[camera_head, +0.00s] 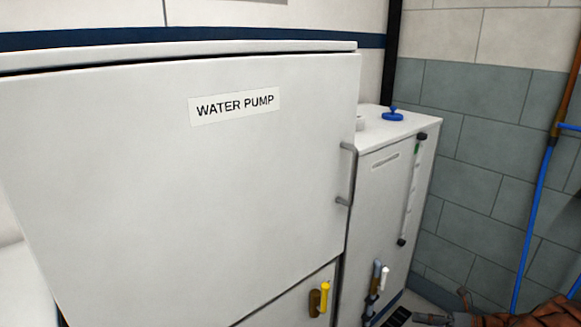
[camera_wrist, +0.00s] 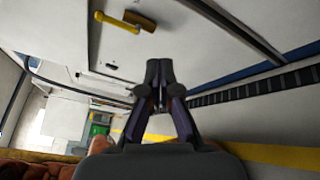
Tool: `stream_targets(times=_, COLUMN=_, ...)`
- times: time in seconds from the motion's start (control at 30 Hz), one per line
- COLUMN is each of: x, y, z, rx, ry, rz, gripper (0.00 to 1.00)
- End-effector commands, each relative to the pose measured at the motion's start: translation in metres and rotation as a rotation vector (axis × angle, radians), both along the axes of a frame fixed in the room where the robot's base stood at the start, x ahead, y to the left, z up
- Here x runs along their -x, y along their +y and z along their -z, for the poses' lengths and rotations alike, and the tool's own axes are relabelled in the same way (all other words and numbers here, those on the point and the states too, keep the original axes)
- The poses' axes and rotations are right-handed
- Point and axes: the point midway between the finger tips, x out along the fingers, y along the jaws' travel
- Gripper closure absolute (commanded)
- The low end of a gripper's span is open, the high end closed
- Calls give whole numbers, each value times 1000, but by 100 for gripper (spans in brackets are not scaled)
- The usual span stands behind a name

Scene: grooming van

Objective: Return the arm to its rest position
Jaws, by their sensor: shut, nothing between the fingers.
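My gripper (camera_wrist: 159,72) is shut with nothing between its fingers. In the wrist view its dark fingers meet at the middle of the picture, in front of a pale cabinet face and the floor. In the head view part of my arm shows at the bottom right corner, low beside the white cabinets, cut off by the picture edge. The gap between it and the cabinet fronts cannot be told well.
A large white door labelled WATER PUMP (camera_head: 180,180) with a grey handle (camera_head: 345,175) fills the left. A yellow lever (camera_head: 324,297) sits below it. A white tank (camera_head: 385,190) with a blue cap (camera_head: 393,114) stands right of it. A blue hose (camera_head: 532,215) hangs at the right wall.

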Motion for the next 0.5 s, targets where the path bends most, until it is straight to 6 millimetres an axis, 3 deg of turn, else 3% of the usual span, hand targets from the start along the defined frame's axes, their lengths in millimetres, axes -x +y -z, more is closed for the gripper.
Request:
stream_targets(times=0.03, x=-2, y=12, z=-21, rx=14, ry=-34, rz=-32, gripper=100)
stream_targets(times=0.2, x=-3, y=56, z=-77, rx=83, ry=-168, rz=-159, gripper=100)
stream_targets(times=0.5, x=18, y=131, z=-163, rx=203, ry=-410, rz=-396, gripper=100)
